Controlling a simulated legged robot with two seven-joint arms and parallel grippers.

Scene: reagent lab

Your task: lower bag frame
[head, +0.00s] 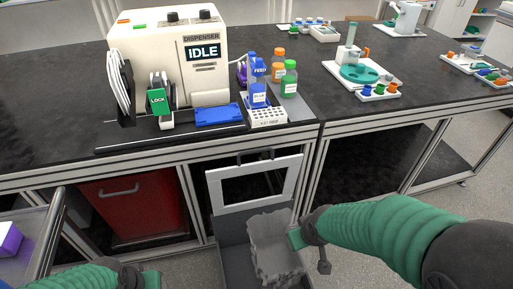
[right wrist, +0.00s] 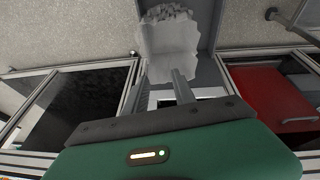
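The white rectangular bag frame (head: 232,190) stands raised and tilted at the back of a dark grey pull-out bin (head: 233,238) under the bench. A crumpled grey bag (head: 272,245) sits in the bin below it and also shows in the right wrist view (right wrist: 168,42). My right gripper (head: 304,243) is beside the bag's right side, below the frame. In the right wrist view its two fingers (right wrist: 162,82) are apart with nothing seen gripped, and part of the frame shows behind them. My left gripper (head: 145,280) is at the bottom edge, its fingers mostly out of view.
A red bin (head: 128,208) stands under the bench to the left. On the black bench (head: 60,125) are the dispenser (head: 160,60) reading IDLE, a blue tray (head: 218,114), bottles and a vial rack (head: 266,117). A cart with a purple box (head: 10,240) is at the far left.

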